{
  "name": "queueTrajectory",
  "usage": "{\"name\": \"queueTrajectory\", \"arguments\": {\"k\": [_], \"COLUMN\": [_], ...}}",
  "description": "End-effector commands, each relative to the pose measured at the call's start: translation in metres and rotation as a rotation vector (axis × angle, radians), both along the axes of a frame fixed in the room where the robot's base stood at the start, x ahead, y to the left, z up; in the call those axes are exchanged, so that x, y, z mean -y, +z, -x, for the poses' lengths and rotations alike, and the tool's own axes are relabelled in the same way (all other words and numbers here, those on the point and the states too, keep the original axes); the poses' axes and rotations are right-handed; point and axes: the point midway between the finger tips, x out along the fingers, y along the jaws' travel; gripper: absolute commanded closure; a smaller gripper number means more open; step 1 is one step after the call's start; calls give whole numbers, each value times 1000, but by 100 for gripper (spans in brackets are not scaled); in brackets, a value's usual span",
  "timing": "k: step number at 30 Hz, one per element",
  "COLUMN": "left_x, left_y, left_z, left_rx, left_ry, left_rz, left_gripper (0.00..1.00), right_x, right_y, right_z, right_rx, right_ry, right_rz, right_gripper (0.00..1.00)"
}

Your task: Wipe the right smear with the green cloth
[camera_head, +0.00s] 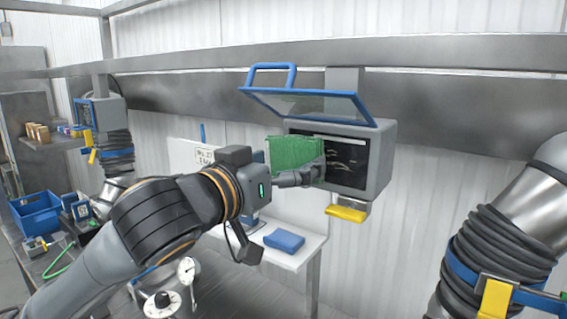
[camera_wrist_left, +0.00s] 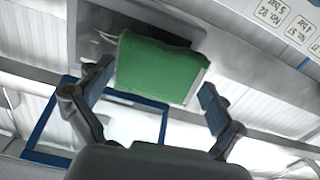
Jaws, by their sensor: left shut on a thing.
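The green cloth (camera_head: 292,155) is held up against the left side of the dark screen (camera_head: 357,170) of a grey wall-mounted box. My left gripper (camera_head: 312,174) is shut on the cloth at the screen's left part. In the left wrist view the cloth (camera_wrist_left: 158,68) sits between the two fingers of the gripper (camera_wrist_left: 156,80). Pale smear marks (camera_head: 345,150) show on the screen to the right of the cloth. The cloth and gripper hide the screen's left part. Whether the cloth touches the glass I cannot tell. My right gripper is out of view.
A clear blue-framed cover (camera_head: 310,103) is raised above the screen. A yellow part (camera_head: 346,214) sticks out under the box. A white table (camera_head: 305,245) with a blue item (camera_head: 284,240) stands below. A blue crate (camera_head: 36,215) is at the far left.

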Motion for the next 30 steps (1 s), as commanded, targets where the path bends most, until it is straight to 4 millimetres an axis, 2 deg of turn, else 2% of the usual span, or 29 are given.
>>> {"name": "queueTrajectory", "arguments": {"k": [30], "left_x": [7], "left_y": [0], "left_z": [-11], "left_rx": [0], "left_ry": [-1], "left_rz": [1], "left_gripper": [32], "right_x": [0], "right_y": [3], "right_z": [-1], "right_rx": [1], "right_ry": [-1], "right_rz": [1], "right_gripper": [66]}}
